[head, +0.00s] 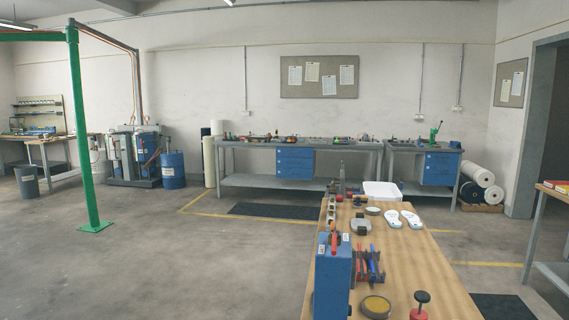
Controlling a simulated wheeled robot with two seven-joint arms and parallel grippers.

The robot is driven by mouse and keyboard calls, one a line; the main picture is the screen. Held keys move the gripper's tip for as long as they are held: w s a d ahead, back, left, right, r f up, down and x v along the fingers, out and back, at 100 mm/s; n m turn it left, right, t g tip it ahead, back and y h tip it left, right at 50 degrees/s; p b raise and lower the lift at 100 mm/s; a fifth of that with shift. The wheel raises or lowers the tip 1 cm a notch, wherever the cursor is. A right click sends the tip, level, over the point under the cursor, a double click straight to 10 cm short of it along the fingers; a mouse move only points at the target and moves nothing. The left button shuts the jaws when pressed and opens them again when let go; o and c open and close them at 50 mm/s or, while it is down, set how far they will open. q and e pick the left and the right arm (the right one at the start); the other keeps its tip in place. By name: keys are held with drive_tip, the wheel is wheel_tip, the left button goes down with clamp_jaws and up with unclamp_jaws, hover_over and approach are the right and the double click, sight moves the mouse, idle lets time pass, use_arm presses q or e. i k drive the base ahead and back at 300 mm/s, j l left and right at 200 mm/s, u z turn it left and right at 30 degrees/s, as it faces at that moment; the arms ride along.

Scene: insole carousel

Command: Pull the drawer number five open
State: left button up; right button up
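A blue drawer unit (294,162) hangs under the long grey workbench at the back wall. Its stacked drawer fronts look shut. A second blue drawer unit (440,168) is under the shorter grey bench to its right, and its drawers also look shut. Small pale marks show on the fronts, but they are too small to read, so I cannot tell which drawer is number five. Neither of my grippers is in view.
A wooden table (440,275) with tools, a blue box (332,280) and white insoles (394,219) stands in front, right of centre. A green post (87,140) rises at left. A blue barrel (173,170) stands farther back. Open floor (190,265) lies left of the table.

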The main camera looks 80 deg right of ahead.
sight(439, 168)
drive_tip(key=z, duration=3.8)
drive_tip(key=i+l+z, duration=0.25)
drive_tip(key=l+z, duration=0.2)
drive_tip(key=i+l+z, duration=0.65)
drive_tip(key=z, duration=0.2)
drive_tip(key=i+l+z, duration=0.1)
drive_tip(key=i+z, duration=0.35)
drive_tip(key=i+l+u, duration=0.1)
drive_tip(key=i+u, duration=0.15)
drive_tip(key=i, duration=0.35)
drive_tip(key=i+j+u, duration=0.1)
drive_tip(key=i+u, duration=0.2)
drive_tip(key=u, duration=0.15)
drive_tip(key=i+u, duration=0.65)
drive_tip(key=u, duration=0.2)
